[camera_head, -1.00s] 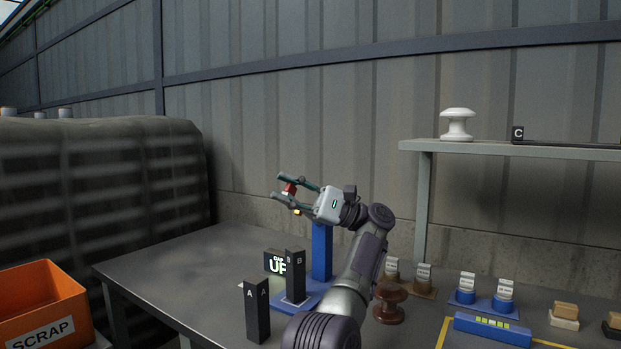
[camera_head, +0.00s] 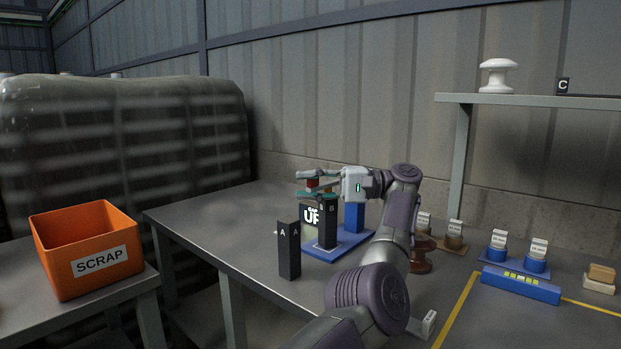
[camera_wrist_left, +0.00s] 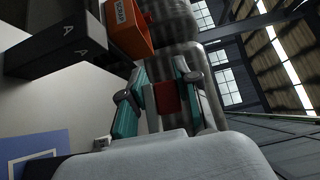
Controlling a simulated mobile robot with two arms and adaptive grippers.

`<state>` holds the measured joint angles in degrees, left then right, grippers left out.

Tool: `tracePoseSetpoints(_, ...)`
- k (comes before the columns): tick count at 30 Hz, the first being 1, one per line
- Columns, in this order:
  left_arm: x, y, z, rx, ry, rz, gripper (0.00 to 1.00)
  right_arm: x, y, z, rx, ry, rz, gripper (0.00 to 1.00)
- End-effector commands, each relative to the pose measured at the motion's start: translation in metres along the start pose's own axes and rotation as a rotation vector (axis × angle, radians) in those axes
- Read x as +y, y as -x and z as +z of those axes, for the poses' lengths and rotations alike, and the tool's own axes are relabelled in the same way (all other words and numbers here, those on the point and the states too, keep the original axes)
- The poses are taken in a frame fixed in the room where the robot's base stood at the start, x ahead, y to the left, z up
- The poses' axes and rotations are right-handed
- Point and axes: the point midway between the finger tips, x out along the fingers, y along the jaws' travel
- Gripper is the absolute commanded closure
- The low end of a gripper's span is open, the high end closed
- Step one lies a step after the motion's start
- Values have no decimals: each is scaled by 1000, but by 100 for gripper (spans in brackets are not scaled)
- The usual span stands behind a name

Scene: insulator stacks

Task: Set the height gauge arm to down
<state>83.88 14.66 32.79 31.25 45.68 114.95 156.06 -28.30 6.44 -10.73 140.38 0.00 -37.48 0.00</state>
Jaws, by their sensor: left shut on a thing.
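The height gauge has a blue base (camera_head: 345,243) and a blue column (camera_head: 354,217). Its sign (camera_head: 312,216) reads "UP". A black block marked B (camera_head: 328,232) stands on the base. My left gripper (camera_head: 310,186) is just above block B, beside the column, shut on the gauge arm's red handle (camera_head: 312,183). The red handle also shows between the teal fingers in the left wrist view (camera_wrist_left: 167,98). The rest of the gauge arm is mostly hidden by my gripper. My right gripper is not in view.
A black block marked A (camera_head: 288,252) stands at the table's front left. An orange SCRAP bin (camera_head: 88,250) is at far left. A brown insulator (camera_head: 421,256), labelled pieces and a blue bar (camera_head: 520,284) stand right of my arm. A shelf (camera_head: 540,101) holds a white insulator (camera_head: 497,76).

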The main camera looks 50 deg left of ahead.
Motion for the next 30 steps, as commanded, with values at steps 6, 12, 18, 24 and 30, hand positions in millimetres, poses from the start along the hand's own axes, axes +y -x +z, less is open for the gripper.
tracePoseSetpoints(6,8,0,0,5,42,37,100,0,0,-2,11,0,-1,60)
tracePoseSetpoints(12,11,0,0,4,54,46,100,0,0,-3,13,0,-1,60)
tracePoseSetpoints(18,11,0,0,4,54,46,100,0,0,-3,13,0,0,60)
tracePoseSetpoints(24,11,0,0,3,53,47,55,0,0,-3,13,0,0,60)
tracePoseSetpoints(30,12,0,0,2,51,47,52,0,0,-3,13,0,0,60)
